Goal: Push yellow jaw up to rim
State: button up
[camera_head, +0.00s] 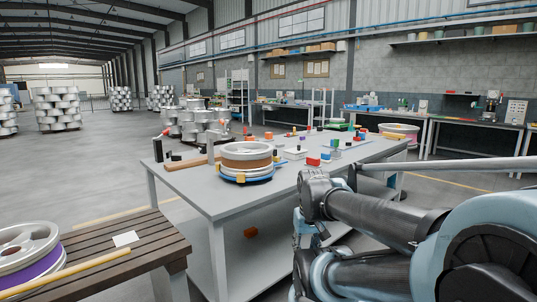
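A wheel (247,149) with a white rim and a brown band lies flat on a round blue-edged base on the grey table (205,193). A small yellow jaw (240,178) shows at the front of the base, low beside the wheel. Another small yellow piece shows at the left side of the wheel. The picture is too small to tell whether either touches the rim. My arm fills the lower right, to the right of the wheel and apart from it. I cannot make out my gripper's fingers.
A brown slatted bench (130,250) at the lower left holds a purple-banded wheel (28,250), a yellow rod and a white card. Small coloured items and a red block (313,162) stand right of the wheel. The table's front left is clear.

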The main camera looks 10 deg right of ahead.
aim_at(275, 155)
jog(key=i, duration=1)
